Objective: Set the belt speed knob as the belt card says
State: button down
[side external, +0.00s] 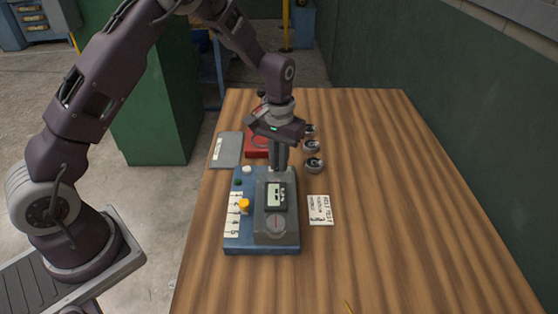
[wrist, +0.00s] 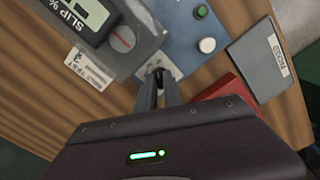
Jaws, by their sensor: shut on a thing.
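The blue panel (side external: 232,243) lies on the wooden table, carrying a grey unit with a display (side external: 275,197) marked "SLIP %" in the wrist view. My gripper (side external: 280,170) points down at the panel's far end, beyond the grey unit. In the wrist view its fingers (wrist: 157,78) are closed at a small knob on a pale marked plate (wrist: 172,68). The fingers cover most of the knob, so its setting cannot be read. The white belt card (side external: 320,210) lies right of the panel. It also shows in the wrist view (wrist: 88,70), with "BELT TEST" and a larger 3.
Several round metal parts (side external: 314,165) stand to the right. A grey plate (side external: 227,150) and red tray (wrist: 222,90) lie behind. The table's right side is clear.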

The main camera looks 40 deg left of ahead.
jog(key=shift+m, duration=1.5)
jog(key=c, duration=1.5)
grip_release()
notch_tip(320, 180, up, 7)
jog(key=shift+r, duration=0.1)
